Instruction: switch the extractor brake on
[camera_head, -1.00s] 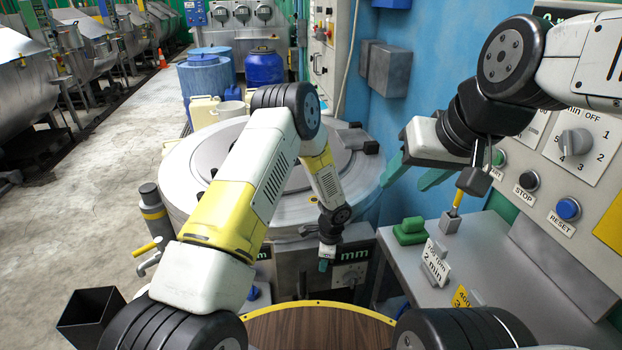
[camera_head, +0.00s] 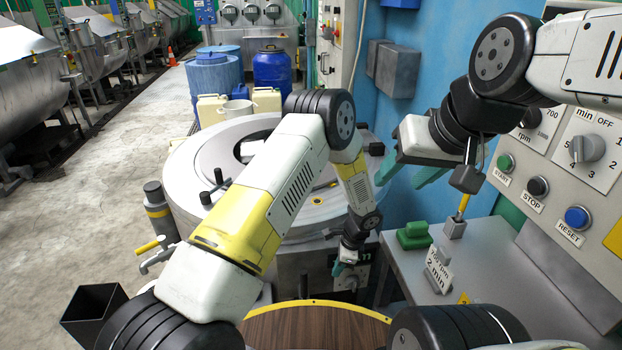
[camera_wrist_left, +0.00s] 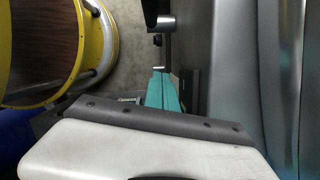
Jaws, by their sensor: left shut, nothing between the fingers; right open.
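The extractor is the round grey drum machine (camera_head: 205,168) in the middle of the head view. My left arm crosses in front of it and hides part of its lid and front. My left gripper (camera_head: 338,268) is low at the extractor's front panel (camera_head: 300,268); its teal fingers are together and empty. They also show shut in the left wrist view (camera_wrist_left: 160,92), beside a grey metal face (camera_wrist_left: 235,70) and a dark cylindrical fitting (camera_wrist_left: 160,22). I cannot tell which part is the brake, or whether the fingers touch anything. My right gripper (camera_head: 400,182) is open and empty right of the extractor.
A control panel (camera_head: 590,125) stands at the right. A round wooden top with yellow rim (camera_head: 318,325) is in front.

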